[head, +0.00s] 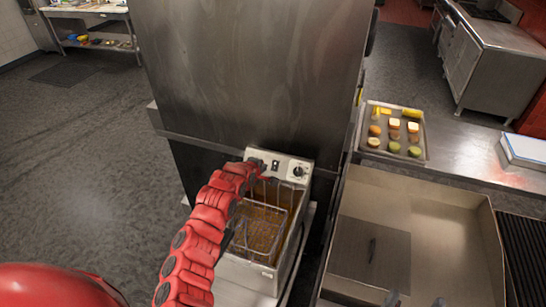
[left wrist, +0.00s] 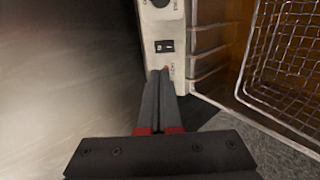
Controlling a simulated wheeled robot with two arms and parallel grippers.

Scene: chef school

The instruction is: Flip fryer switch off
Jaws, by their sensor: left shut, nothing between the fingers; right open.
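The fryer (head: 285,270) is a metal box with oil and a wire basket (head: 262,222) inside. Its pale control panel (head: 290,161) carries a small black switch (head: 276,164) and a round knob (head: 298,171). My left gripper (head: 262,166) is shut and empty at the panel's left end. I cannot tell whether it touches the panel. Two grey fingertips of my right gripper (head: 415,300) show apart at the bottom edge.
A tall steel cabinet (head: 255,65) stands right behind the fryer. Open floor lies to the left.

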